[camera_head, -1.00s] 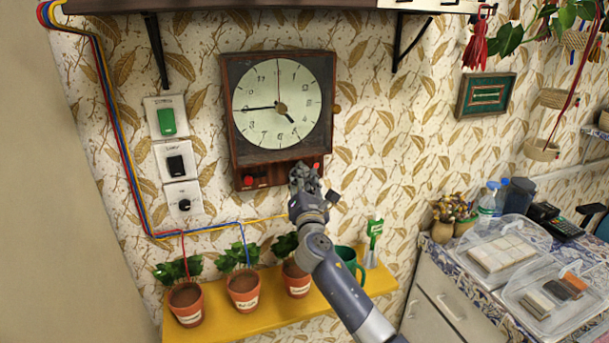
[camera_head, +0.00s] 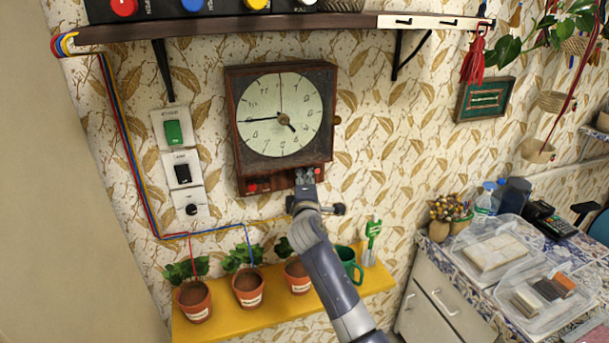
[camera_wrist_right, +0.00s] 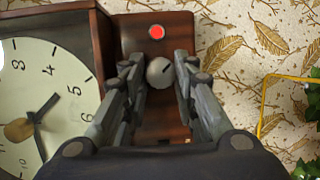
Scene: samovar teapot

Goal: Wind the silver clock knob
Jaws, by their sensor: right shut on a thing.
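The clock (camera_head: 280,112) hangs on the wall, with a dark wooden case and a pale round face. It also shows in the right wrist view (camera_wrist_right: 52,85). The silver knob (camera_wrist_right: 160,72) is a small round knob with a dark line, on the wooden panel below the face. My right gripper (camera_head: 305,178) reaches up to this panel from below. In the right wrist view its two fingers (camera_wrist_right: 160,80) are on either side of the knob, shut on it. The knob is mostly hidden in the head view. My left gripper is not in view.
Red buttons flank the gripper on the panel, one at left (camera_head: 252,187). Wall switches (camera_head: 182,172) are left of the clock. A dark shelf (camera_head: 230,30) is above.

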